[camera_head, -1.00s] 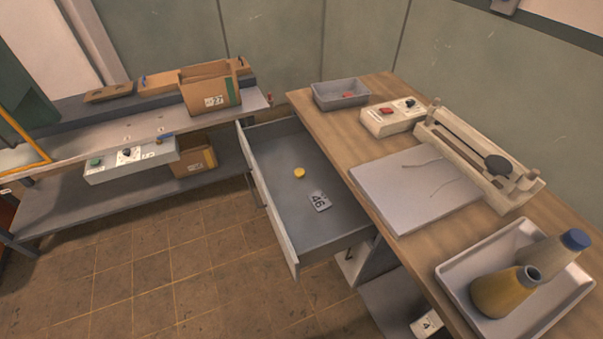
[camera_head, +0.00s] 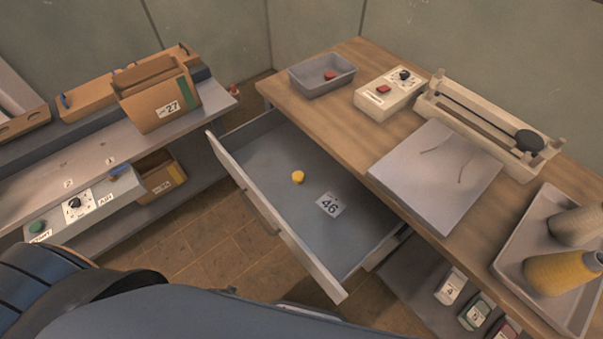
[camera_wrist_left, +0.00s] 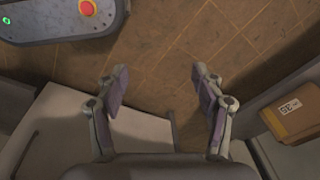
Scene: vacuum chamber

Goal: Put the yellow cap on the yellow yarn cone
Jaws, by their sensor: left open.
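The small yellow cap (camera_head: 298,177) lies on the floor of the open grey drawer (camera_head: 262,160), left of a label reading 46. The yellow yarn cone (camera_head: 560,274) is in the pale tray (camera_head: 517,240) at the right end of the wooden table. Its top is at the right picture edge. My left gripper (camera_wrist_left: 159,70) is open and empty in the left wrist view, with brown floor tiles behind its fingers. In the head view its fingers are not visible; only a large dark part of my arm shows along the bottom. My right gripper is in neither view.
The table also bears a grey bin (camera_head: 322,76), a control box (camera_head: 390,93), a flat grey plate (camera_head: 434,175) and a balance-like device (camera_head: 487,125). A shelf with a cardboard box (camera_head: 157,95) stands left.

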